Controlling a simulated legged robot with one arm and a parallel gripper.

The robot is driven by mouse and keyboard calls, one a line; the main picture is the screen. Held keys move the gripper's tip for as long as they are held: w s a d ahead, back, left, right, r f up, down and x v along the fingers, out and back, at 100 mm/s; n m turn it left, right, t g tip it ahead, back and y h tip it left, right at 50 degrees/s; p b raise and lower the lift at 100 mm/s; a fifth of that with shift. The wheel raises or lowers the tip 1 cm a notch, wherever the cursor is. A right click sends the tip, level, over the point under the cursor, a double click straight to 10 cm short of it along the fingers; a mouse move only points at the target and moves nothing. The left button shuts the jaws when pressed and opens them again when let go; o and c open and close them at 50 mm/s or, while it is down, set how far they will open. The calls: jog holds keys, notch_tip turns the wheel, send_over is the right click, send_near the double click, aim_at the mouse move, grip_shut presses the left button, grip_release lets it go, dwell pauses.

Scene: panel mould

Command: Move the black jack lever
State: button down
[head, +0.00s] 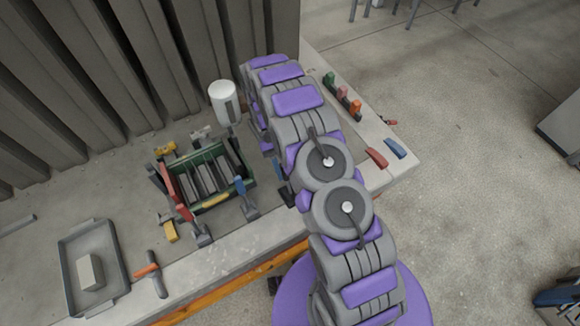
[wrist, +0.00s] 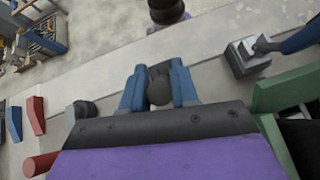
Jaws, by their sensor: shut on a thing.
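In the wrist view my gripper (wrist: 158,92) has two blue fingers closed on a dark, rounded knob, which I take to be the black jack lever (wrist: 159,90). The rest of the lever is hidden behind the fingers and the gripper's body. The green-framed mould (wrist: 283,82) is at the right edge there. In the head view the mould (head: 213,203) lies left of my arm, with grey bars inside and coloured clamps around it. In that view my arm hides most of the gripper and the lever.
A blue-handled clamp (head: 242,192) stands at the mould's right corner. A white cylinder (head: 224,103) stands behind it. A red block (head: 376,157) and a blue block (head: 396,148) lie near the table's right end. A grey tray (head: 118,273) holds a pale block at left.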

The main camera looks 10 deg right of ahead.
jog(key=shift+w+a+f+g, duration=0.2)
jog(key=shift+w+f+g, duration=0.05)
jog(key=shift+w+g, duration=0.35)
dwell(0.3)
jog(key=c, duration=0.9)
grip_release()
jog(key=shift+a, duration=0.1)
notch_tip(320, 180, up, 4)
jog(key=p, duration=0.4)
jog(key=shift+f, duration=0.1)
jog(key=shift+s+f, duration=0.15)
jog(key=shift+s, duration=0.55)
jog(key=s, duration=0.4)
jog(key=s+d+r, duration=0.1)
jog(key=s, duration=0.4)
jog(key=s+d, duration=0.1)
jog(key=s, duration=0.4)
jog(key=shift+s+d+r, duration=0.1)
jog(key=shift+s+r, duration=0.05)
jog(key=shift+s, duration=0.1)
